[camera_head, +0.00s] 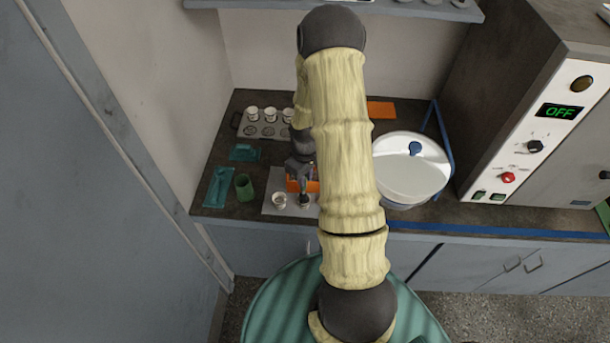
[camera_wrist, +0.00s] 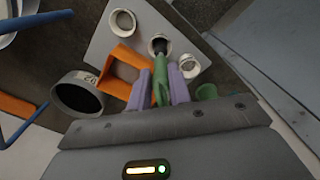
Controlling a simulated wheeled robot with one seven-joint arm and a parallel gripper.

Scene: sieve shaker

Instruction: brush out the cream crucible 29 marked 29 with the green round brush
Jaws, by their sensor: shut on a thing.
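In the wrist view my gripper (camera_wrist: 163,82) is shut on the green handle of the round brush (camera_wrist: 161,68). The brush's dark bristle end shows within the rim of a cream crucible (camera_wrist: 155,39); how deep it sits I cannot tell. I cannot read a number on that crucible. Two other small crucibles are close by, one at the top (camera_wrist: 122,22) and one at the right (camera_wrist: 190,66). In the head view my gripper (camera_head: 304,198) points down over a grey board (camera_head: 272,209), beside a crucible (camera_head: 279,201). My arm hides part of this area.
An orange holder (camera_wrist: 108,62) and a grey-rimmed dark container (camera_wrist: 58,83) with an unclear mark stand near the brush. A green cup (camera_head: 243,187), teal pieces (camera_head: 217,188), a crucible rack (camera_head: 247,130), a white basin (camera_head: 440,174) and an oven (camera_head: 510,110) surround the board.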

